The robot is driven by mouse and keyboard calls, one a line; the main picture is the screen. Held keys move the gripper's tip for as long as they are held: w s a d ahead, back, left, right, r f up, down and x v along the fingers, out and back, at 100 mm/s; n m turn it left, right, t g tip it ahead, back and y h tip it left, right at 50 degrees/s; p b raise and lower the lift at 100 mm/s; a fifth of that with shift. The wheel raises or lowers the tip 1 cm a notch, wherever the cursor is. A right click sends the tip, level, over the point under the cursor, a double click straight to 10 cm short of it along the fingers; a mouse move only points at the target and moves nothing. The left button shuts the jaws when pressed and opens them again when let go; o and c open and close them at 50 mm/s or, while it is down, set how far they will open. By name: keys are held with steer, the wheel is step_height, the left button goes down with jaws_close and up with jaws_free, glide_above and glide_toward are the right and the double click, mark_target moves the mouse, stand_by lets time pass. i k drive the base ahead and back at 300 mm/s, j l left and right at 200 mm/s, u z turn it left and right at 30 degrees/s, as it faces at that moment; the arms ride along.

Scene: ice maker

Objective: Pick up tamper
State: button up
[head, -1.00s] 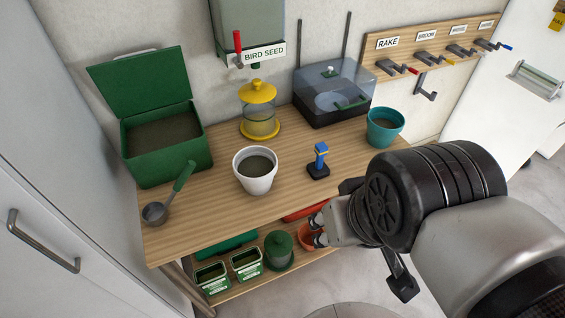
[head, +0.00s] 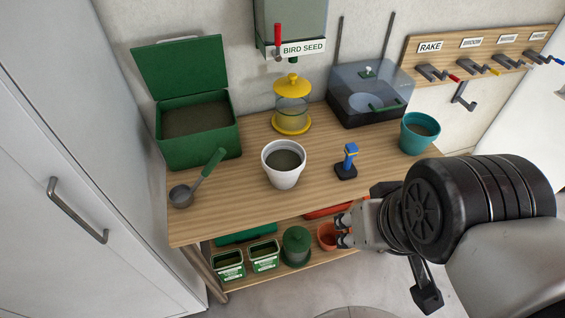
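The tamper (head: 350,152) stands upright on the wooden bench, with a blue handle, a small yellow band and a black square base. It is right of a white pot (head: 284,177) that holds dark soil. My gripper (head: 343,231) is in front of the bench edge, below the tamper in the picture and apart from it. Its two fingertips point left and are spread, with nothing seen between them. My wrist hides part of the bench's right front.
A green bin (head: 198,150), a scoop (head: 181,195), a yellow feeder (head: 291,122), a clear-lidded box (head: 370,118) and a teal pot (head: 404,138) stand on the bench. A terracotta pot (head: 326,237) and green containers are on the lower shelf. Bench around the tamper is clear.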

mark_target(345, 171)
steer(key=i+l+z, duration=0.1)
steer(key=i+l, duration=0.7)
steer(key=l, duration=0.15)
